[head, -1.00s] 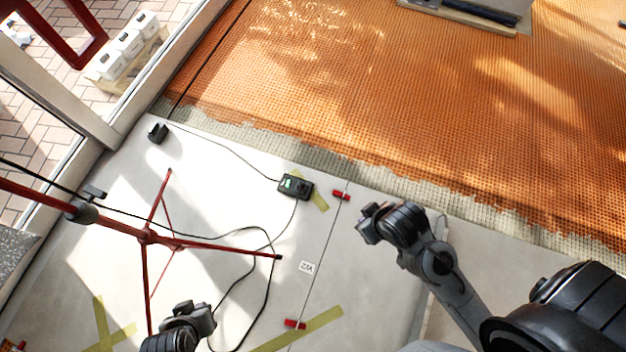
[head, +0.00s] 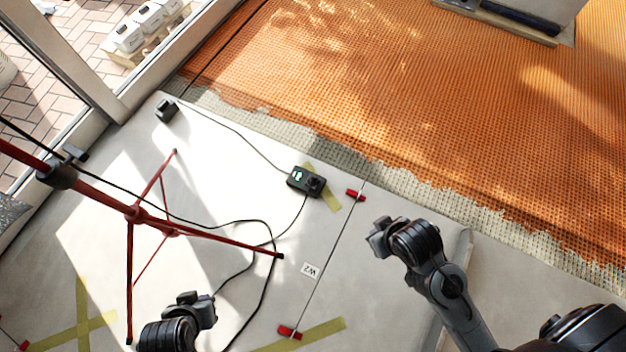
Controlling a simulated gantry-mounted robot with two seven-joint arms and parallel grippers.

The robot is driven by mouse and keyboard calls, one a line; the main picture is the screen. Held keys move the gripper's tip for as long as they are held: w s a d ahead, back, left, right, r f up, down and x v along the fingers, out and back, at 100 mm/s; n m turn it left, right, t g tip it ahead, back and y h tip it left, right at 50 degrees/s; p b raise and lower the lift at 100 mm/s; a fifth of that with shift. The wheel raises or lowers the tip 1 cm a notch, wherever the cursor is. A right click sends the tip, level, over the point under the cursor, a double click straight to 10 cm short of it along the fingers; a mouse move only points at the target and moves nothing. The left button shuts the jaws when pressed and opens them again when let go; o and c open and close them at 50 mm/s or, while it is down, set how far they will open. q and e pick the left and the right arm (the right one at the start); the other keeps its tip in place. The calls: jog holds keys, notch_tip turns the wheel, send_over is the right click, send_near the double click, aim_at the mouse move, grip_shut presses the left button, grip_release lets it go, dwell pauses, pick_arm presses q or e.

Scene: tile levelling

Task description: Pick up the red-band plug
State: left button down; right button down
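I cannot make out a plug with a red band. A small black block (head: 166,110) at the upper left of the pale tiles has a cable leading to a black box with a green light (head: 306,181); no red band shows on either. Two red clips sit on the tile joint, one upper (head: 355,195) and one lower (head: 290,332). My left gripper (head: 205,308) is at the bottom, left of the lower clip. My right gripper (head: 378,238) is below and right of the upper clip. I see nothing held in either, but their finger gaps are not clear.
A red tripod (head: 135,213) stands on the tiles at left, its legs spread. A black cable (head: 262,285) loops past my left gripper. Orange matting (head: 400,100) covers the floor beyond a bare mesh strip. Yellow tape and a small "W2" label (head: 311,270) lie on the tiles.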

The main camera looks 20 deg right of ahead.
jog(key=shift+a, duration=0.15)
jog(key=c, duration=1.8)
grip_release()
jog(key=o, duration=1.1)
